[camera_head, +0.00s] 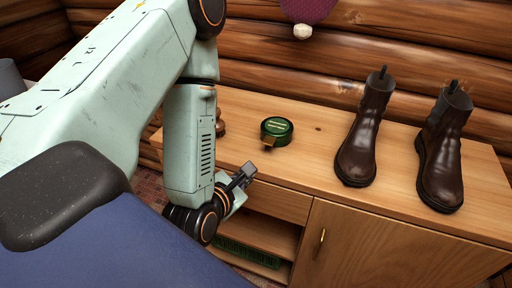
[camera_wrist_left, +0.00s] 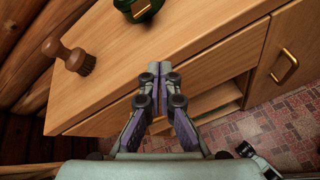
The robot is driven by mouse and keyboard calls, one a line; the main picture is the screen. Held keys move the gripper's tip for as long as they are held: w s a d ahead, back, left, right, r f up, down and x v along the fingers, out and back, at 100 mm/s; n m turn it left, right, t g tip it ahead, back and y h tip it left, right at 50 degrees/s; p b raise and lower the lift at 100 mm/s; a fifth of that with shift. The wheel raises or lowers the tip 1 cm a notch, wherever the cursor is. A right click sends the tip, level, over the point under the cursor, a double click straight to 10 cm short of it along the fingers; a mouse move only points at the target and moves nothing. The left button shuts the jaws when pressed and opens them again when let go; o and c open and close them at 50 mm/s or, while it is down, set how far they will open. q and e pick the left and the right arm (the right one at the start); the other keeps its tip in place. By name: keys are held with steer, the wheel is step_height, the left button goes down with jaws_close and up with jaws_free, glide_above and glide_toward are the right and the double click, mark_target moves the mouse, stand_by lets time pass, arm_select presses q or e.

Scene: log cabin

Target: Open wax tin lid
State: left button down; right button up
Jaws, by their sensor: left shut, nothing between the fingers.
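The wax tin (camera_head: 277,130) is round and green with a light label on its lid. It sits on the cabinet top with its lid on and a small brass-coloured tab at the front. Part of it also shows at the top edge of the left wrist view (camera_wrist_left: 124,5). My left gripper (camera_head: 246,170) is shut and empty, near the cabinet's front edge, nearer the camera than the tin and apart from it. Its closed fingertips show in the left wrist view (camera_wrist_left: 160,68). My right gripper is not seen.
A pair of dark brown boots (camera_head: 368,130) stands to the right of the tin. Log walls stand behind.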

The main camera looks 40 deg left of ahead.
mark_target(260, 158)
arm_select(q)
steer(key=w+n+b, duration=0.2)
steer(key=w+a+n+b, duration=0.1)
steer(key=n+b, duration=0.1)
steer(key=w+a+n+t+b, duration=0.1)
steer(key=w+n+b, duration=0.1)
steer(key=b, duration=0.1)
steer(key=shift+w+r+n+y, duration=0.25)
steer(key=shift+w+n+y, duration=0.05)
steer(key=shift+y, duration=0.1)
steer(key=shift+w+f+b, duration=0.15)
steer(key=shift+w+b, duration=0.4)
steer(key=shift+b, duration=0.6)
steer(key=b+x, duration=0.1)
steer(key=b, duration=0.1)
steer(key=shift+w+f+b, duration=0.1)
steer(key=shift+w+b, duration=0.15)
steer(key=shift+b, duration=0.1)
steer(key=shift+x, duration=1.2)
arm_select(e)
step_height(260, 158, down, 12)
